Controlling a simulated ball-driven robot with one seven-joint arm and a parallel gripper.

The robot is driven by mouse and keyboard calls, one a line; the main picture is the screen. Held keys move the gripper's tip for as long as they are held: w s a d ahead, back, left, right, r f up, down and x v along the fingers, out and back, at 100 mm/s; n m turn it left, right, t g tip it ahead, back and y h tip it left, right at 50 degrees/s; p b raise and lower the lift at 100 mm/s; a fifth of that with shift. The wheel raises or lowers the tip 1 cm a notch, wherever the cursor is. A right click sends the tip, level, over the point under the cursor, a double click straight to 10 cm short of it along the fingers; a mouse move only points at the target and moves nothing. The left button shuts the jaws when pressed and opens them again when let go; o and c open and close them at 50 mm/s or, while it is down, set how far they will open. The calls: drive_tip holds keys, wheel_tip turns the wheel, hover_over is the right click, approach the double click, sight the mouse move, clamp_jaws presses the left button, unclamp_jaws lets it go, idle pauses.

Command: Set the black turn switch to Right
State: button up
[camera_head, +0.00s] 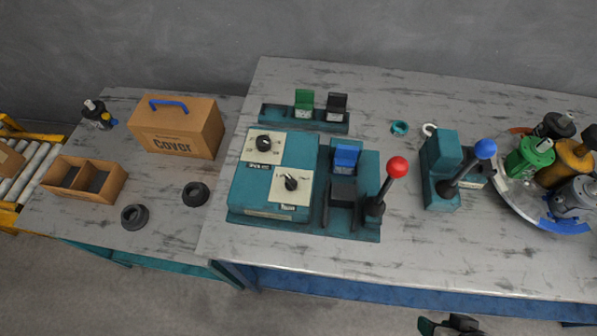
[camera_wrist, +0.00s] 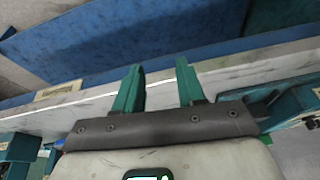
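A teal control box stands on the large table and carries two black knobs on pale plates. One is a round black dial (camera_head: 264,142) at the upper left. The other is a black turn switch (camera_head: 291,183) at the lower right, with a pointer-like handle; its plate lettering is too small to read. My gripper (camera_head: 450,325) shows only partly at the bottom edge of the head view, below the table's front edge and far from the switch. In the wrist view my gripper (camera_wrist: 160,72) has its two green fingers apart, with nothing between them.
A red-knobbed lever (camera_head: 397,168) and blue switch (camera_head: 346,156) stand right of the knobs. Farther right are a blue-knobbed lever (camera_head: 485,149) and a round tray (camera_head: 515,197) with several motor parts. A cover box (camera_head: 178,130) stands left. The table's front strip is bare.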

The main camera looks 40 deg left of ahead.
drive_tip(key=w+a+r+n+y, duration=0.1)
drive_tip(key=w+a+r+n, duration=0.15)
drive_tip(key=a, duration=0.35)
drive_tip(key=w+a+r+n+y, duration=0.2)
drive_tip(key=w+a+r, duration=0.1)
drive_tip(key=a, duration=0.4)
drive_tip(key=n+g+y+p, duration=0.1)
drive_tip(key=n+y+p, duration=0.1)
drive_tip(key=n+y, duration=0.25)
approach(291, 180)
drive_tip(key=shift+n+h, duration=0.4)
drive_tip(key=shift+h, duration=0.05)
drive_tip(key=x, duration=0.8)
drive_tip(key=shift+a+r, duration=0.1)
drive_tip(key=shift+a, duration=0.35)
clamp_jaws()
